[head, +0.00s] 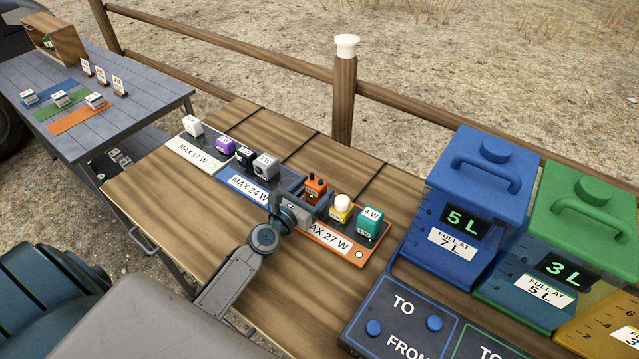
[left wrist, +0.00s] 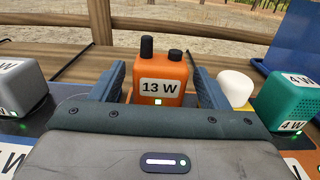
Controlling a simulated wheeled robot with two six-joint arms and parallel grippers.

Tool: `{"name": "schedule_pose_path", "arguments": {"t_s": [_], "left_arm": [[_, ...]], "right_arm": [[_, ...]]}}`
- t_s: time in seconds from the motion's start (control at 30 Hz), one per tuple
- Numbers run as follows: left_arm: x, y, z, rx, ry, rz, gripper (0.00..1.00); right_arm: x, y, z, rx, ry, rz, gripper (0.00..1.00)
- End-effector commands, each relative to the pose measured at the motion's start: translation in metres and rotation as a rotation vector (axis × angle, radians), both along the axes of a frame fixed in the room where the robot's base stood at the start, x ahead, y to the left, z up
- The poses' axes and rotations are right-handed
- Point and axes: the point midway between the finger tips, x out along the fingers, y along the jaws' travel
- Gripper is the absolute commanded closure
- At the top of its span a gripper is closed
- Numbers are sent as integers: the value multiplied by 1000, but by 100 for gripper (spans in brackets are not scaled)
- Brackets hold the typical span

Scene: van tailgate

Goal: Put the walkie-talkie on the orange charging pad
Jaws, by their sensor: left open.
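The walkie-talkie (head: 316,189) is an orange block marked 13 W with dark knobs on top. It is upright, and it also shows in the left wrist view (left wrist: 161,72). My left gripper (head: 302,192) is open, with one finger on each side of it and narrow gaps visible in the left wrist view (left wrist: 161,88). The orange charging pad (head: 377,245), marked MAX 27 W, is partly hidden by my gripper. The walkie-talkie appears to stand at its left end; its base is hidden. My right gripper is not in view.
A yellow-and-white lamp (head: 342,206) and a teal 4 W block (head: 369,224) stand on the orange pad, right of the walkie-talkie. The blue MAX 24 W pad (head: 236,181) and white MAX 17 W pad (head: 186,151) hold other devices. A blue container (head: 478,215) stands at right.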

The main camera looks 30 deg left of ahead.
Motion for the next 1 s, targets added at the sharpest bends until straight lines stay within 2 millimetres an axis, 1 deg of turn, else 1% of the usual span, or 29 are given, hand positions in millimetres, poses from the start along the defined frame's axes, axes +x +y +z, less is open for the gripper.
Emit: {"name": "schedule_pose_path", "arguments": {"t_s": [0.03,0.2,0.3,0.4,0.6,1.0], "left_arm": [[-13,2,-2,4,4,-2,31],[-48,6,-3,3,3,-3,31],[-64,9,-2,3,2,-2,31],[-76,11,-2,2,2,-2,31],[-87,12,-1,1,1,-1,31],[-87,12,0,1,1,-1,31]], "right_arm": [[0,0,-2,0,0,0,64],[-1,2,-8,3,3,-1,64],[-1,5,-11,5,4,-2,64],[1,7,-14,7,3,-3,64],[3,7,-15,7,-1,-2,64],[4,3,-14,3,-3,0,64]]}}
